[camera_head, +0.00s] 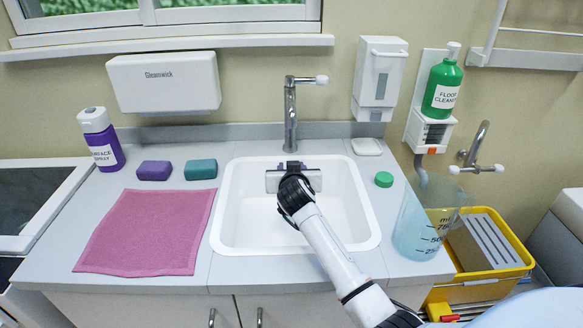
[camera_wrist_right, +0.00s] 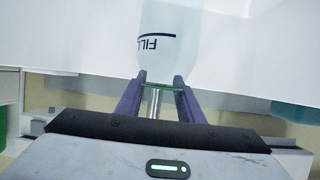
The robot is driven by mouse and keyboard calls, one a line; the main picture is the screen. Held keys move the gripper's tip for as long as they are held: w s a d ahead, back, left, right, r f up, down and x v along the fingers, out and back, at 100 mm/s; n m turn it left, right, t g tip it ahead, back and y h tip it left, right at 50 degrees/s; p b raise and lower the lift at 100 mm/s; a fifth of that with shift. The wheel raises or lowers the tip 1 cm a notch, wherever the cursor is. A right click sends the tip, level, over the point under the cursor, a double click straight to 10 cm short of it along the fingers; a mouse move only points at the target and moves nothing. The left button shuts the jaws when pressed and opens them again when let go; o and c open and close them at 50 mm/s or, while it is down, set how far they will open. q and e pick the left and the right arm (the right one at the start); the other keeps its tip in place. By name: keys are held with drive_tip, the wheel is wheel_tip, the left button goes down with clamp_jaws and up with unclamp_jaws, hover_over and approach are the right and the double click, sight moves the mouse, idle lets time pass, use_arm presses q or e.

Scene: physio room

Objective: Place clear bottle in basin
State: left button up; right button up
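The white basin (camera_head: 228,225) is set in the counter below the tap. My right arm reaches over it from the lower right, and my right gripper (camera_head: 293,180) is above its far part. In the right wrist view, the purple fingers of my right gripper (camera_wrist_right: 160,88) are closed about the neck of the clear bottle (camera_wrist_right: 158,55), which has a dark line and "FILL" lettering upside down. In the head view the bottle is hidden behind my gripper and wrist, so I cannot tell whether it touches the basin floor. My left gripper is out of view.
The tap (camera_head: 291,115) stands behind the basin. A pink cloth (camera_head: 148,232), purple (camera_head: 154,171) and teal (camera_head: 200,169) blocks and a spray bottle (camera_head: 101,140) are left. A green cap (camera_head: 384,179) and measuring jug (camera_head: 420,225) are right, near a yellow bucket (camera_head: 485,285).

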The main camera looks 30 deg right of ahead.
drive_tip(key=o, duration=0.3)
drive_tip(key=shift+s+a+r, duration=0.15)
drive_tip(key=shift+s+r, duration=0.05)
drive_tip(key=shift+r, duration=0.1)
drive_tip(key=p+v, duration=0.1)
drive_tip(key=v, duration=1)
drive_tip(key=shift+s+p, duration=0.25)
drive_tip(key=shift+p, duration=0.05)
